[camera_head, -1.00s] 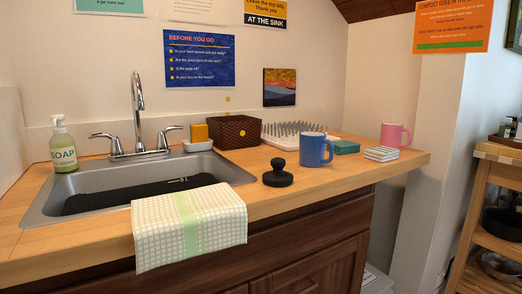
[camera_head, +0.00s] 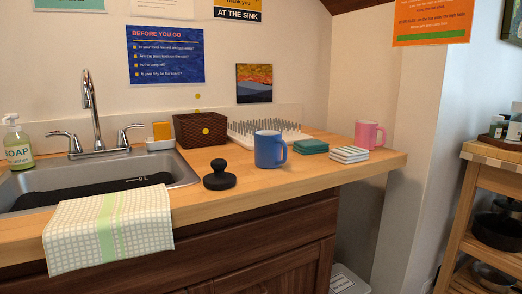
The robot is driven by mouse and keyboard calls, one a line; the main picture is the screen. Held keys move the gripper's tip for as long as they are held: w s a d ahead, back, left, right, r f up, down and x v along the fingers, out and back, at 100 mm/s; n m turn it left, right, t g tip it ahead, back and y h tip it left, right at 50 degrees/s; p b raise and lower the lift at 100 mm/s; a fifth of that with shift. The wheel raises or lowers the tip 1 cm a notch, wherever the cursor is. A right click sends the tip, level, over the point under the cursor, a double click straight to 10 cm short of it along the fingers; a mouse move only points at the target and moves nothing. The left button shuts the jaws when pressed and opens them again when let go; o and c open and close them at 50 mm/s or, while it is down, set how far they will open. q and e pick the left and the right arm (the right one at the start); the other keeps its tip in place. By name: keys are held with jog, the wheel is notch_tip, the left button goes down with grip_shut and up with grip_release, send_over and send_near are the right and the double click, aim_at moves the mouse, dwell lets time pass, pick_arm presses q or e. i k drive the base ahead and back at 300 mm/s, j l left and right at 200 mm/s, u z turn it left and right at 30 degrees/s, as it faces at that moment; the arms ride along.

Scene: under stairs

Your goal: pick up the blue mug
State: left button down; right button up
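The blue mug (camera_head: 268,149) stands upright on the wooden counter (camera_head: 270,183), right of the sink, with its handle toward the right. A black round object with a knob (camera_head: 219,176) stands left of it and nearer the front edge. Neither of my grippers is in view.
A pink mug (camera_head: 368,134) and stacked white coasters (camera_head: 349,154) stand near the counter's right end. A brown basket (camera_head: 200,129) is at the back. A checked towel (camera_head: 108,230) hangs over the front edge by the sink (camera_head: 183,170). A wooden cart (camera_head: 474,225) stands at the right.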

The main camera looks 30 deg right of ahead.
aim_at(268, 142)
jog(key=k+l+u, duration=0.1)
jog(key=l, duration=0.25)
jog(key=k+l+u, duration=0.15)
jog(key=l, duration=0.25)
jog(key=l+u, duration=0.1)
jog(key=l, duration=0.25)
jog(key=k+l, duration=0.15)
jog(key=l, duration=0.2)
jog(key=k+l+u, duration=0.1)
jog(key=l, duration=0.25)
jog(key=k+l, duration=0.25)
jog(key=l, duration=0.1)
